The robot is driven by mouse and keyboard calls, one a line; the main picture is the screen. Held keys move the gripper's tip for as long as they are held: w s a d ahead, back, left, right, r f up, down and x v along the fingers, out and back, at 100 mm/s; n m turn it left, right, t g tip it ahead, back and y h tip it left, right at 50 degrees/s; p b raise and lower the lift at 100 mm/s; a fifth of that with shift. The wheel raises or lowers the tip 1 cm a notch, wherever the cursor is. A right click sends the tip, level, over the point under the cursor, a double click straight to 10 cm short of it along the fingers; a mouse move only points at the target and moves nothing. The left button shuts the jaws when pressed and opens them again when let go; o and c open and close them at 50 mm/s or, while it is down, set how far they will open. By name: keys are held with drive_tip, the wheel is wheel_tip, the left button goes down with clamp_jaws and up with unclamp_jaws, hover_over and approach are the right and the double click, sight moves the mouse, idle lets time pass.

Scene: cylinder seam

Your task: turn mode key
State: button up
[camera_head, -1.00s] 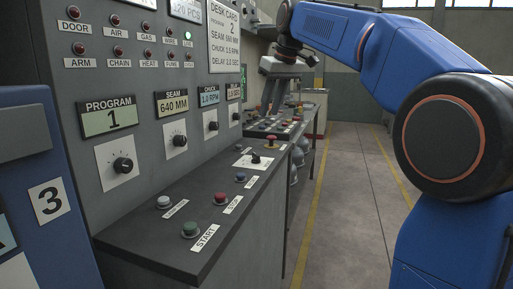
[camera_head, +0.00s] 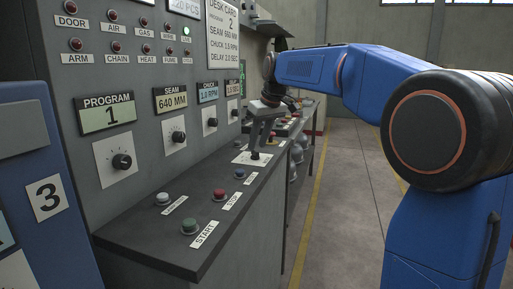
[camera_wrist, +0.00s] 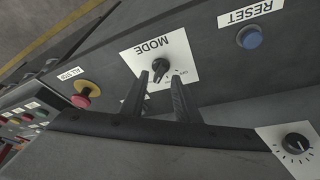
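The mode key is a small black knob (camera_wrist: 159,72) on a white plate lettered MODE (camera_wrist: 143,57), on the desk ledge. In the head view the key (camera_head: 255,156) sits on its white plate (camera_head: 241,159) towards the ledge's far end. My gripper (camera_head: 257,147) points down just above the key. In the wrist view the fingertips of my gripper (camera_wrist: 160,78) are apart, with the key showing between and just beyond them. They hold nothing. Whether a finger touches the key I cannot tell.
A blue RESET button (camera_wrist: 249,37) and a red mushroom button on yellow (camera_wrist: 87,92) flank the mode plate. The upright panel with dials (camera_head: 178,137) rises along the ledge. Nearer are the red stop (camera_head: 219,194) and green START (camera_head: 189,226) buttons. Open floor lies right.

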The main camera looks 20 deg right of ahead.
sight(255, 153)
drive_tip(key=shift+x, duration=1.3)
clamp_jaws()
drive_tip(key=shift+a+m+t+h, duration=0.15)
drive_tip(key=shift+m+t+h, duration=0.25)
drive_tip(key=shift+m, duration=1)
